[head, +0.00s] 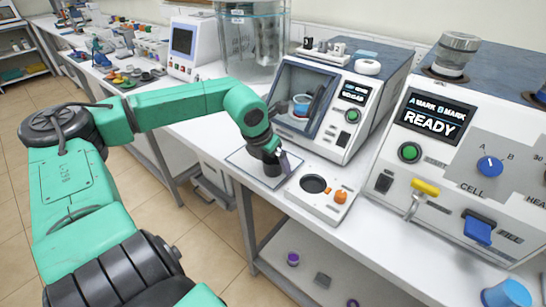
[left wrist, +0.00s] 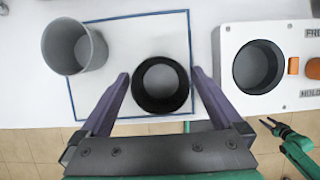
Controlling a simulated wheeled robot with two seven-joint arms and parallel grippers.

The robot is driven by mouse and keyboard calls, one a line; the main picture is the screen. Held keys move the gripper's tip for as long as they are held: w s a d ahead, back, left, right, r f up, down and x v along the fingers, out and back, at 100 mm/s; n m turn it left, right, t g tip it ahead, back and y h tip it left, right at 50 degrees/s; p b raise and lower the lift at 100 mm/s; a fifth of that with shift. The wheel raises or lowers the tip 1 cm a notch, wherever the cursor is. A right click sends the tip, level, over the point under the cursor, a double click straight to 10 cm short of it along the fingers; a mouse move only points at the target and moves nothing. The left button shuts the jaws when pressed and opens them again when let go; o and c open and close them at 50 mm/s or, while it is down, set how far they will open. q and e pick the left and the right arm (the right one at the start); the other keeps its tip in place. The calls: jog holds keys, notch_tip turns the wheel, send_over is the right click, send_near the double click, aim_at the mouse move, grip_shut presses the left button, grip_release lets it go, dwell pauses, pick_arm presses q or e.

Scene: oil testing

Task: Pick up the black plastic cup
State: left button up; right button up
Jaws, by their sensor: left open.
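The black plastic cup (left wrist: 160,106) stands on a white mat with a blue border (left wrist: 120,20) in the left wrist view. My left gripper (left wrist: 160,75) is open, with one purple finger on each side of the cup and a visible gap to both. In the head view my left gripper (head: 284,163) is low over the mat (head: 243,163), and I cannot make out the cup behind it.
A grey cup (left wrist: 73,60) stands left of the black cup. On the right is a white device (left wrist: 228,50) with a round dark well (head: 313,184) and an orange knob (head: 340,196). A windowed instrument (head: 345,140) and a READY-display machine (head: 395,195) stand behind and right.

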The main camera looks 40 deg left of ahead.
pick_arm(q)
jog(key=c, duration=1.3)
